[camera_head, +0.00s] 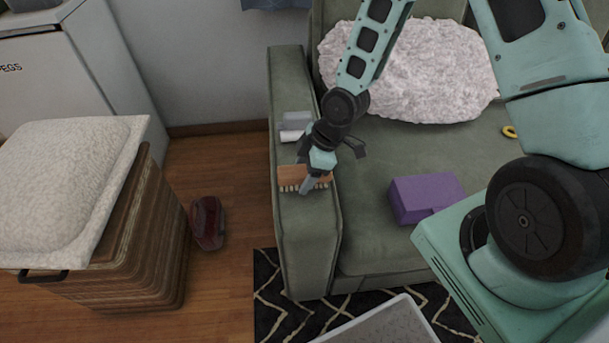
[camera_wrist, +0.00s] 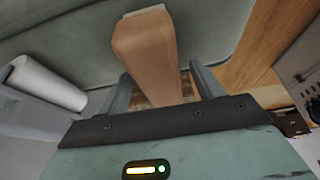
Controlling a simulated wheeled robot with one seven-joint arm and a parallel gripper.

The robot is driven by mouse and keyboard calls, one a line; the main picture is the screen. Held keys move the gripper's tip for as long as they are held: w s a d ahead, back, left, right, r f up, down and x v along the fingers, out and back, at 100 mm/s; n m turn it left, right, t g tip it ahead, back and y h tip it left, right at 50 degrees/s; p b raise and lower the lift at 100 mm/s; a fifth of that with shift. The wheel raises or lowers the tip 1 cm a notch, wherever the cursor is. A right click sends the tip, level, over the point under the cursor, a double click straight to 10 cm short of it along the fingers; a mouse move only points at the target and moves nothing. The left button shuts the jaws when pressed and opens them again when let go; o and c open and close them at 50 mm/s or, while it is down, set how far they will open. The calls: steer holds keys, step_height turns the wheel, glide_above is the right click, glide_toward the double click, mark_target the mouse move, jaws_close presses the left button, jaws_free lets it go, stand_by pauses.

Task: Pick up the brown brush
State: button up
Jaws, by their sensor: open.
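The brown brush (camera_head: 291,173) lies on the green sofa's left armrest (camera_head: 305,235), with pale bristles showing along its lower side. In the wrist view the brush (camera_wrist: 146,45) has a smooth brown back and reaches down between my two fingers. My gripper (camera_head: 309,184) is over the armrest at the brush, and a finger hides part of it. In the wrist view my gripper (camera_wrist: 162,85) is open, with a finger on each side of the brush. I cannot tell whether either finger touches it.
A white and grey roll-like object (camera_head: 295,127) sits on the armrest behind the brush. A purple box (camera_head: 425,197), a fluffy white cushion (camera_head: 425,75) and a yellow ring (camera_head: 509,131) are on the seat.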

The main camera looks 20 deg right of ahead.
mark_target(304, 169)
steer(key=shift+f, duration=0.25)
steer(key=shift+c, duration=0.3)
steer(key=c, duration=1)
steer(key=shift+c, duration=0.2)
step_height(304, 169, up, 11)
steer(key=shift+f+p, duration=0.2)
steer(key=shift+p, duration=1.05)
